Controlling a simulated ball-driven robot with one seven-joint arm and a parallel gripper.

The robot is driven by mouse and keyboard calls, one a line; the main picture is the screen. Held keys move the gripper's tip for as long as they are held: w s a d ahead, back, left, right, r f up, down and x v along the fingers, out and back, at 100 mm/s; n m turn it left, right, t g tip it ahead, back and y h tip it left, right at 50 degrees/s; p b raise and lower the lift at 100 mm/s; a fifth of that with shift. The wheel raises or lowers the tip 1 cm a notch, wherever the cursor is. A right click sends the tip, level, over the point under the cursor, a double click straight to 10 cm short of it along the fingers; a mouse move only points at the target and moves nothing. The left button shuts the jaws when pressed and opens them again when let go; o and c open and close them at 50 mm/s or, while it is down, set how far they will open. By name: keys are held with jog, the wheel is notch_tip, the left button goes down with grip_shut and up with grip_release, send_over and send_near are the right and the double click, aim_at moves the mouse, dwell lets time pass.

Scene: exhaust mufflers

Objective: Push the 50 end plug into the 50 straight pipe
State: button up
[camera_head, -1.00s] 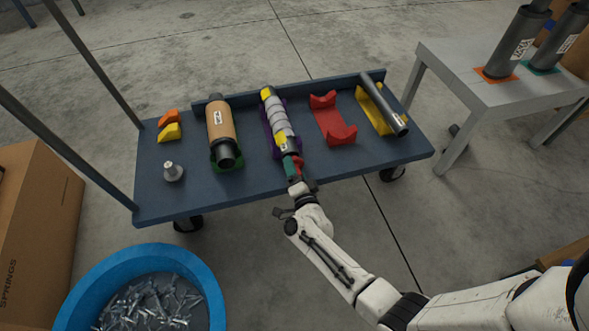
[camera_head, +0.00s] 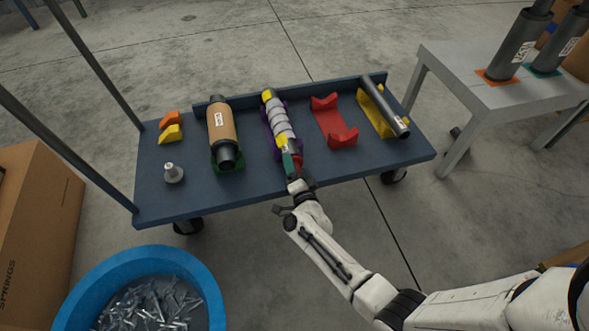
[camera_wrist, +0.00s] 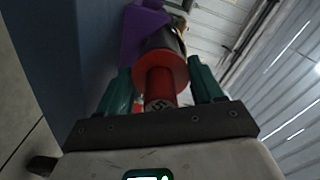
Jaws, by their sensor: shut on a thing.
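A grey wrapped pipe (camera_head: 279,119) with yellow bands lies lengthwise in a purple cradle (camera_head: 265,127) on the blue cart. Its dark near end (camera_wrist: 166,38) shows behind the plug in the wrist view. The red end plug (camera_wrist: 161,72) has a wide flange and a narrower stem with a partly legible mark. My gripper (camera_wrist: 163,84) is shut on the stem, with one teal finger on each side. The plug's flange is right at the pipe's near end and roughly in line with it. The flange hides the joint, so I cannot tell how deep the plug sits.
A tan-wrapped muffler (camera_head: 221,124) lies left of the pipe, and an empty red cradle (camera_head: 334,121) stands right of it. Further right is a thin pipe (camera_head: 383,106) on a yellow cradle. A blue bin (camera_head: 90,281) of metal parts stands at the front left.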

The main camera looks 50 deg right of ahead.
jog(key=shift+w+d, duration=0.3)
jog(key=shift+w, duration=0.2)
jog(key=o, duration=1.1)
jog(key=shift+s, duration=0.1)
jog(key=p+v, duration=0.3)
jog(key=v, duration=0.7)
jog(key=shift+s+a, duration=0.2)
jog(key=shift+a, duration=0.05)
